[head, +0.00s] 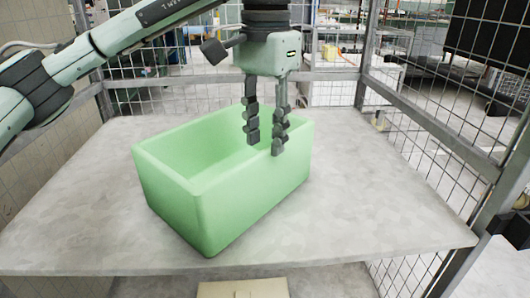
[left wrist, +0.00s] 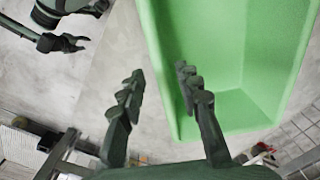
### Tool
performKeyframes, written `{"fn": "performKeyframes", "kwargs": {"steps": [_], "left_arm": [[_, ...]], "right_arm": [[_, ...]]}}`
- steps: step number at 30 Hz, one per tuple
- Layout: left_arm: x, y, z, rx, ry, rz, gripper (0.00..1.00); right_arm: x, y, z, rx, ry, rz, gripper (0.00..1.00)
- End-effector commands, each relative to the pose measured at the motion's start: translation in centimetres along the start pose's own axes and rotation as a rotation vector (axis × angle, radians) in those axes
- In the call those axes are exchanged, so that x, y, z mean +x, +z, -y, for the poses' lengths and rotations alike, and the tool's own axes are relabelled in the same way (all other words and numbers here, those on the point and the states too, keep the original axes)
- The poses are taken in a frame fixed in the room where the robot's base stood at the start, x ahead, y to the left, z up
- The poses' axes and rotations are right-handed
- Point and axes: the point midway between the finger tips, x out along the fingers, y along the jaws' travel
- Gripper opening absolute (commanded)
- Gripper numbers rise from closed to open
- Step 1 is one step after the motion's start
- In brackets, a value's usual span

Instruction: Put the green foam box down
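The green foam box (head: 225,205) is an open-topped tub. It appears to rest upright on the grey table, its near corner close to the front edge. My left gripper (head: 264,147) points down over the right end of the box, fingers apart. In the left wrist view, the fingers of my left gripper (left wrist: 159,72) lie on either side of the box wall, one over the box (left wrist: 235,50) and one over the table side. No clear contact with the wall shows. My right gripper (left wrist: 80,25) shows at the upper left there, fingers spread and empty.
The grey table (head: 390,215) is bare to the right and left of the box. Wire mesh fencing with metal posts (head: 364,60) encloses the back and right sides. A small beige object (head: 243,289) shows below the table's front edge.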

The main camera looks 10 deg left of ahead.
Motion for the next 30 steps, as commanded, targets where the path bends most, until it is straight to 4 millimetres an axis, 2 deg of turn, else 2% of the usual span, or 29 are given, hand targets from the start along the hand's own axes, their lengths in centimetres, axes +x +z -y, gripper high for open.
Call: {"fn": "performKeyframes", "kwargs": {"steps": [3,7,10,15,30], "left_arm": [[-3.0,-0.1,0.0,-0.001,-0.002,-0.004,0.34],[-5.4,0.0,0.0,0.000,-0.002,-0.002,0.34],[-6.7,0.0,0.0,0.002,-0.001,-0.001,0.34],[-7.5,0.0,0.0,0.002,-0.001,0.001,0.34],[-7.5,0.0,0.0,0.002,0.000,0.002,0.34]], "right_arm": [[-0.6,-0.6,0.0,0.000,0.000,-0.011,0.40],[-0.3,-0.9,0.0,0.001,-0.002,-0.021,0.40],[1.3,0.6,0.1,-0.009,0.000,0.004,0.40],[1.9,1.0,0.1,-0.014,0.001,0.008,0.40],[1.9,1.1,0.1,-0.014,0.001,0.008,0.40]]}}
